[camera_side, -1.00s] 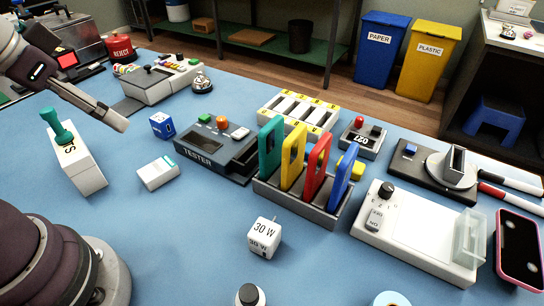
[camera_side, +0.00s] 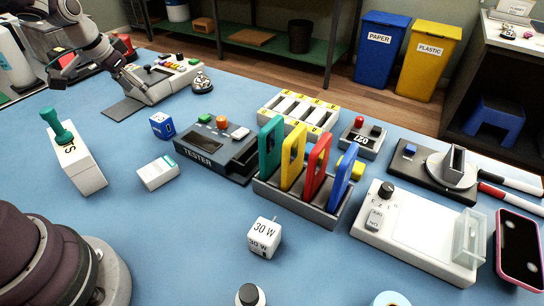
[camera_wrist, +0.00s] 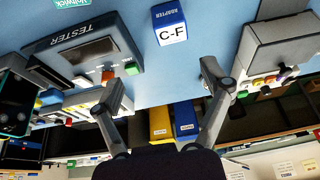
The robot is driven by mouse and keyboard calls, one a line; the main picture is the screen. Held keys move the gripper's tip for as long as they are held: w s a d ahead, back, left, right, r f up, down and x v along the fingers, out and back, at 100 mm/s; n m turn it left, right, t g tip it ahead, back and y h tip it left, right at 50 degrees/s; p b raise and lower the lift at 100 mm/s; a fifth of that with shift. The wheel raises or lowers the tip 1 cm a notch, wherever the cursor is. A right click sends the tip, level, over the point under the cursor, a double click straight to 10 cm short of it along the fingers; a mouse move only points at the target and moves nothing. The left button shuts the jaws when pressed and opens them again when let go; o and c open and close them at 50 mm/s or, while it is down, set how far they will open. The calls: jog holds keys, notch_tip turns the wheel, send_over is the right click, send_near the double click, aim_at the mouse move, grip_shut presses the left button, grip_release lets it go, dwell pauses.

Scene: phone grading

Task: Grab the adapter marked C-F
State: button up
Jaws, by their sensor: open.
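The adapter marked C-F (camera_wrist: 170,28) is a small blue box with a white label, at the top middle of the wrist view. In the side view it is the small blue cube (camera_side: 162,125) on the blue table, left of the tester; its C-F label cannot be read there. My gripper (camera_wrist: 164,84) is open and empty, its two fingers spread apart below the adapter in the wrist view and not touching it. In the side view my gripper (camera_side: 97,76) is at the upper left, behind and left of the adapter.
The tester (camera_side: 212,148) stands just right of the adapter, and a control box with buttons (camera_side: 160,80) behind it. A small white box (camera_side: 158,172) lies in front. A teal stamp on a white block (camera_side: 78,160) stands left. Open table lies around the 30 W cube (camera_side: 264,238).

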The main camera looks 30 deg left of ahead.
aim_at(159, 117)
jog(key=x, duration=0.4)
jog(key=a+x, duration=0.1)
jog(key=x, duration=0.7)
jog(key=shift+s+a+f, duration=0.1)
jog(key=shift+a+f, duration=0.3)
jog(key=c, duration=1.1)
